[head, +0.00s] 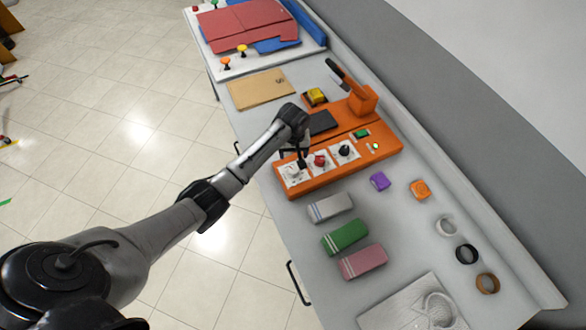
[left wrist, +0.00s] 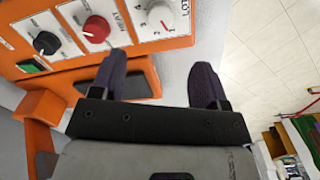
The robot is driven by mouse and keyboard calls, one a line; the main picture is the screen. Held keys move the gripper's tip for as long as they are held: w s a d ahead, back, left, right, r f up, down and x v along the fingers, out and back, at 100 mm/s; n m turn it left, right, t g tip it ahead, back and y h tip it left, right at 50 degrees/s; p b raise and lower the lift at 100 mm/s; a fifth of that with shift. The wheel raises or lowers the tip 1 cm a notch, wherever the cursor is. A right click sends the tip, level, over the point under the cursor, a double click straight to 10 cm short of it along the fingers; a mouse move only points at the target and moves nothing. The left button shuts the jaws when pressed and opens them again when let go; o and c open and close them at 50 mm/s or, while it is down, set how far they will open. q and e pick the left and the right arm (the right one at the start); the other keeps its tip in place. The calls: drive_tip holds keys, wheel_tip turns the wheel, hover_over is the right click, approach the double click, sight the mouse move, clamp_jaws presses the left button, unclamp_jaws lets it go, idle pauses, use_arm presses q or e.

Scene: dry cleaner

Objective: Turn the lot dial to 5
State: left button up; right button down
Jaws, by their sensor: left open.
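The orange machine (head: 325,174) on the counter carries three dials on white plates. The lot dial (head: 293,172) is the white knob at its near left end; it also shows at the top of the left wrist view (left wrist: 161,14), where its plate reads LOT. My left gripper (head: 292,155) is right by the lot dial. In the left wrist view the left gripper's two dark fingers (left wrist: 156,78) stand wide apart, with the lot dial beyond them and nothing between them. My right gripper is not in view.
The red HEAT dial (head: 320,160) and a black dial (head: 345,150) sit beside the lot dial. A black pad (head: 322,122) and an upright orange post (head: 362,100) are behind.

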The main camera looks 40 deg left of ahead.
sight(293, 169)
use_arm(q)
wheel_tip(293, 169, down, 11)
drive_tip(key=shift+f+b, duration=0.2)
drive_tip(key=shift+b, duration=0.4)
drive_tip(key=c, duration=0.9)
